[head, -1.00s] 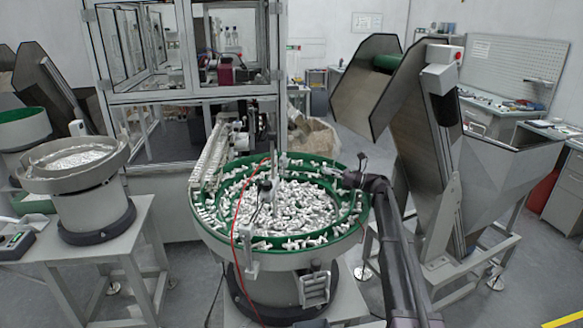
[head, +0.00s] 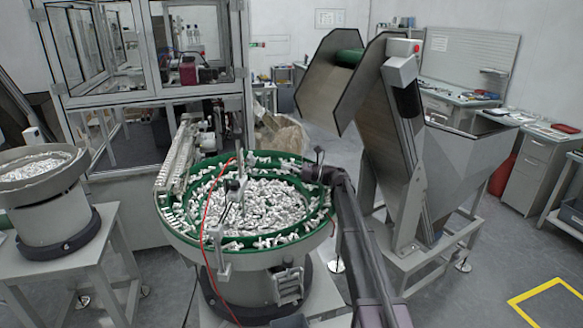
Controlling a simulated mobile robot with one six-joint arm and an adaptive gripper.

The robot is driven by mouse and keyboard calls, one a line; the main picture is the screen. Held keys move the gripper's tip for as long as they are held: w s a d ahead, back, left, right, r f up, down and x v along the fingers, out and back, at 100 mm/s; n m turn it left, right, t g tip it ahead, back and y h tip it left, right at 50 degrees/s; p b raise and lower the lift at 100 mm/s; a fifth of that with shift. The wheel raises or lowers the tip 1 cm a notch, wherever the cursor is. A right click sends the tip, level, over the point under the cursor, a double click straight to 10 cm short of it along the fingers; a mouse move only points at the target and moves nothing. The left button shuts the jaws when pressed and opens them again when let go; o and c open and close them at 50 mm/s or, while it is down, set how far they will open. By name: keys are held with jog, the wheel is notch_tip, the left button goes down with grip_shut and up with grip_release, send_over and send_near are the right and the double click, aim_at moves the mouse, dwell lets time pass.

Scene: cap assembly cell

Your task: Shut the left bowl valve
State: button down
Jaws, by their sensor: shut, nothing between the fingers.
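The left bowl feeder (head: 48,215) is a grey round bowl holding pale parts, on a stand at the left edge of the head view, partly cut off. I cannot make out a valve on it. A larger feeder bowl with a green rim (head: 180,240), full of white parts, stands in the middle. My gripper (head: 312,172) is small and dark at the end of my black arm, at the right rim of the green bowl, far from the left bowl. It is shut and empty; I cannot tell whether it touches the rim.
A tall hopper elevator (head: 405,150) stands right of the green bowl. A glazed machine frame (head: 150,100) stands behind the bowls. A grey table (head: 70,268) carries the left bowl. Open grey floor lies at right, with a yellow floor marking (head: 545,290).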

aim_at(250, 157)
jog(key=p+x, duration=0.2)
jog(key=x, duration=0.8)
jog(key=shift+a, duration=0.35)
